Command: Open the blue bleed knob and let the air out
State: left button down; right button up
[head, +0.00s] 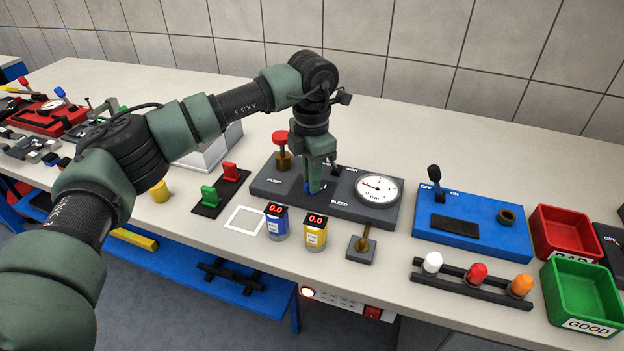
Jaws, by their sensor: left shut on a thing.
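The blue bleed knob (308,189) is mostly hidden; a small blue part shows under my left gripper's fingers on the dark grey pump panel. My left gripper (313,184) points down at the panel and is shut on the knob. The panel (362,210) carries the words "PUMP" and "BLEED". A red-topped pump plunger (281,150) stands at its left end. A round white gauge (378,190) sits at its right end; its red needle points to the left, and its numbers are too small to read. My right gripper is not in view.
In front of the panel are a blue can (277,224), a yellow can (314,232) and a small post on a grey base (361,247). Red and green clips (222,190) stand left. A blue switch box (473,222) and red and green bins (580,290) are right.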

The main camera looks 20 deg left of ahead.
pick_arm(q)
jog(key=shift+m, duration=0.3)
dwell(0.4)
jog(key=c, duration=1.5)
grip_release()
jog(key=shift+o, duration=0.2)
jog(key=shift+r, duration=0.1)
notch_tip(320, 180, up, 8)
jog(key=shift+f+b, duration=0.15)
jog(key=shift+b, duration=0.35)
